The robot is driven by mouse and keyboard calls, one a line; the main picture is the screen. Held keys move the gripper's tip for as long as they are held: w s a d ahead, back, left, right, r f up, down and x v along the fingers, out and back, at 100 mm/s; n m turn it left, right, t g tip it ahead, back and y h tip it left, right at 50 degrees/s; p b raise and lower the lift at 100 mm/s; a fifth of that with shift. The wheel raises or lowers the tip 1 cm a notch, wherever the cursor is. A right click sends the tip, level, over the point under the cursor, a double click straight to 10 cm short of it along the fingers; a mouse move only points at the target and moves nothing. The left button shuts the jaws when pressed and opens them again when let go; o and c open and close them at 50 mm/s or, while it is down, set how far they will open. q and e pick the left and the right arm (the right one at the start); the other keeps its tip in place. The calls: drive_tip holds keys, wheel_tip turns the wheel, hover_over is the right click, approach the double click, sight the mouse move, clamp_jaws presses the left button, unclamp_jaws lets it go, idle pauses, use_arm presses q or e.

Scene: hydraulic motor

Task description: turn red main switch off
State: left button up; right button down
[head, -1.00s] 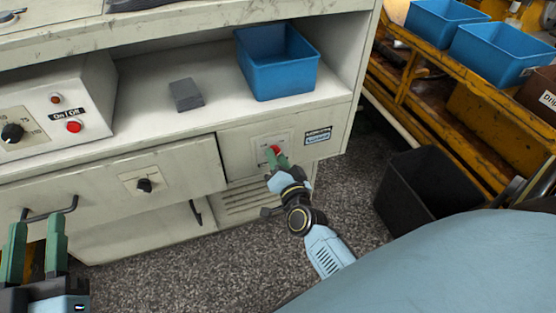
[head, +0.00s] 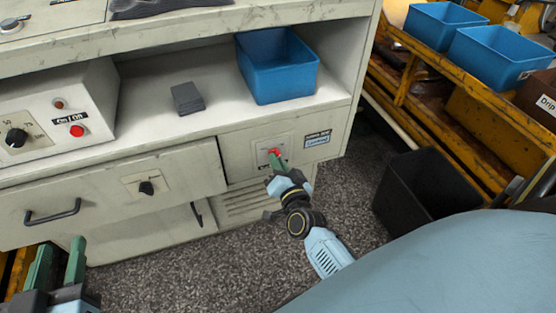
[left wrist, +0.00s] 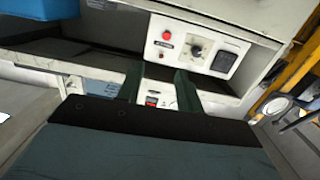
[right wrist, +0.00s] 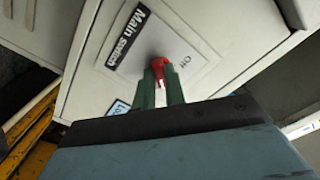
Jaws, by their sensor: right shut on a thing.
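The red main switch (head: 276,153) sits on a pale plate on the right part of the cabinet front. In the right wrist view the red switch (right wrist: 159,63) shows between the green fingertips, below a "Main switch" label (right wrist: 129,36). My right gripper (head: 279,160) is shut on the switch knob; the fingers hide much of it, and its exact angle is hard to tell. My left gripper (head: 60,262) is at the lower left, in front of the cabinet, with its fingers apart and nothing between them.
A control box with a black dial (head: 17,138) and a red button (head: 77,131) stands at the left. A blue bin (head: 277,85) and a grey block (head: 187,97) are on the shelf. A black bin (head: 425,190) stands on the floor at the right.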

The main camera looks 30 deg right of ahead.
use_arm(q)
drive_tip(key=s+a+f+g+y+p, duration=0.2)
drive_tip(key=s+a+f+g, duration=0.2)
drive_tip(key=s+f+g, duration=0.3)
drive_tip(key=s+a+f+g+y+p, duration=0.2)
drive_tip(key=s+a+f+g+p, duration=0.1)
drive_tip(key=s+f+g, duration=0.35)
drive_tip(key=a+f+y+p, duration=0.1)
drive_tip(key=a+f+p, duration=0.2)
drive_tip(key=f, duration=0.8)
drive_tip(key=shift+w+a+n+p, duration=0.2)
drive_tip(key=shift+w+n+p, duration=0.1)
drive_tip(key=shift+w+p, duration=0.15)
use_arm(e)
drive_tip(key=shift+n, duration=8.4)
use_arm(q)
drive_tip(key=shift+s+f+g, duration=0.1)
drive_tip(key=shift+f+g, duration=0.05)
drive_tip(key=shift+g, duration=0.1)
use_arm(e)
drive_tip(key=c, duration=1.5)
unclamp_jaws()
drive_tip(key=shift+o, duration=0.2)
drive_tip(key=shift+s, duration=0.15)
